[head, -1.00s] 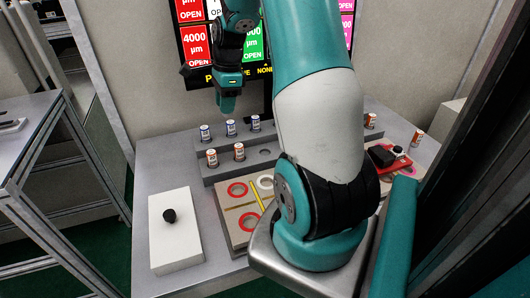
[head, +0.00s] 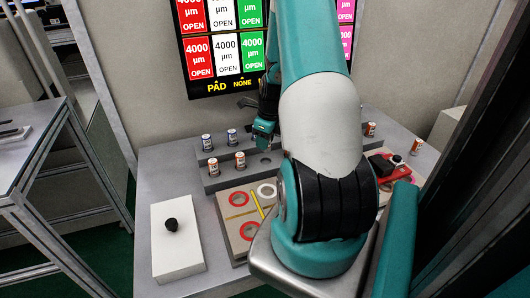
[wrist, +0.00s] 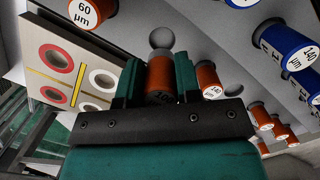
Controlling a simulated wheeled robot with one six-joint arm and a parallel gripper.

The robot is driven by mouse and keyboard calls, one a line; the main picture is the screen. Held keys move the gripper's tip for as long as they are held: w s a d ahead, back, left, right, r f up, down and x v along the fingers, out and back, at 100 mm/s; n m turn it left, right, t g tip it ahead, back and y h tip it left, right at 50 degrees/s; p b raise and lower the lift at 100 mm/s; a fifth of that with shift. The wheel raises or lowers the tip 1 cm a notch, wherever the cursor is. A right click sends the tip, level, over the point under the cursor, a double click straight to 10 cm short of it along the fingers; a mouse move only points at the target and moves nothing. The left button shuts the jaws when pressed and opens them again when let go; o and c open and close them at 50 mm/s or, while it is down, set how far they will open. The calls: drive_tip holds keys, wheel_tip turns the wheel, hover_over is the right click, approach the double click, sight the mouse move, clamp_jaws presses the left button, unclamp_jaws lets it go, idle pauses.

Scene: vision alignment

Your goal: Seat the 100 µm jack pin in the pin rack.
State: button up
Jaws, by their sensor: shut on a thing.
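My gripper (wrist: 160,75) is shut on an orange-red pin (wrist: 160,82), which stands between its teal fingers. The pin's label is mostly cut off by the gripper body, with digits like 100 partly showing. An empty round hole (wrist: 162,38) shows just beyond the held pin in the wrist view. Another empty hole (wrist: 235,90) lies to the right. The height of the pin's lower end is hidden.
Seated nearby are a 60 µm orange pin (wrist: 84,12), a blue 140 µm pin (wrist: 300,58) and another orange pin (wrist: 209,80) close to the right finger. A board with red and white rings (head: 237,228) lies in front. A white block (head: 178,245) with a black knob is left.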

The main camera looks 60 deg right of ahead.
sight(265, 163)
drive_tip(key=shift+f, duration=2.65)
drive_tip(key=shift+f, duration=0.1)
drive_tip(key=shift+f, duration=0.15)
drive_tip(key=o, duration=1)
drive_tip(key=r, duration=0.4)
drive_tip(key=s+r, duration=0.1)
drive_tip(key=r, duration=0.3)
drive_tip(key=r+b, duration=0.1)
drive_tip(key=r, duration=0.3)
drive_tip(key=shift+s+r, duration=0.2)
drive_tip(key=shift+s, duration=0.15)
